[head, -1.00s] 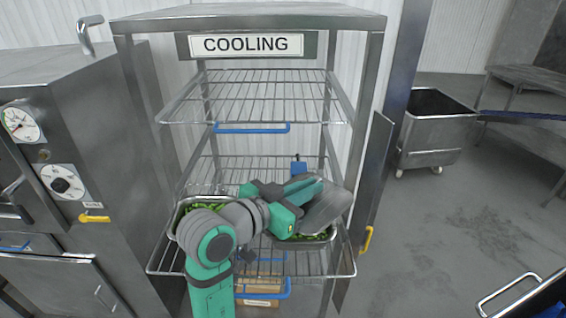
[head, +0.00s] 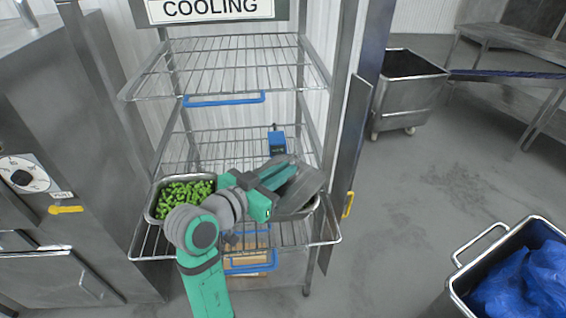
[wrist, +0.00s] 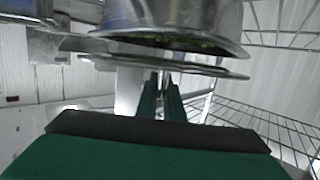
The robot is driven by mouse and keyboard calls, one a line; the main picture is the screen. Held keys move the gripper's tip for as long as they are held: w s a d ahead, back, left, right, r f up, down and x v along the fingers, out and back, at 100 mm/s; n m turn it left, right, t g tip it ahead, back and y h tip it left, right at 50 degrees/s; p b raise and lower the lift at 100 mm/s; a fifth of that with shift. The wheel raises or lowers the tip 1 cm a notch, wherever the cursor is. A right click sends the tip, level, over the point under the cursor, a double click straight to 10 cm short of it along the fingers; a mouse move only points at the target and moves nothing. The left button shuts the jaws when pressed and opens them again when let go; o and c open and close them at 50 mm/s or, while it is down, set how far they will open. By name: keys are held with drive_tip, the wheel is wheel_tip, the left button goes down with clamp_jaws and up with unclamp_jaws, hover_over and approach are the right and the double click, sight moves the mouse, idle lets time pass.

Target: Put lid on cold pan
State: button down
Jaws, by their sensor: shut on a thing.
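Two metal pans stand side by side on the lower wire shelf of the cooling rack in the head view. The left pan (head: 153,205) is uncovered and full of green vegetables. The right pan (head: 312,207) is mostly hidden under the grey lid (head: 304,186). My gripper (head: 278,175) is shut on the lid and holds it tilted over the right pan. Whether the lid touches that pan's rim is unclear. In the wrist view my fingers (wrist: 160,97) reach towards metal rims, with some green showing between them.
The rack has wire shelves (head: 230,60) above and blue handles (head: 225,99). A small blue device (head: 277,142) stands behind the lid. A steel cabinet (head: 60,130) is at left. A bin of blue bags (head: 455,285) is at lower right, with open floor between.

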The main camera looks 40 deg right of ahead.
drive_tip(key=shift+w+a+f, duration=0.15)
drive_tip(key=shift+a+f, duration=0.1)
drive_tip(key=shift+f, duration=0.05)
drive_tip(key=shift+f, duration=0.35)
idle(0.4)
drive_tip(key=c, duration=1.8)
unclamp_jaws()
drive_tip(key=v, duration=1)
drive_tip(key=shift+f, duration=0.1)
drive_tip(key=shift+s+a, duration=0.2)
drive_tip(key=shift+a, duration=0.1)
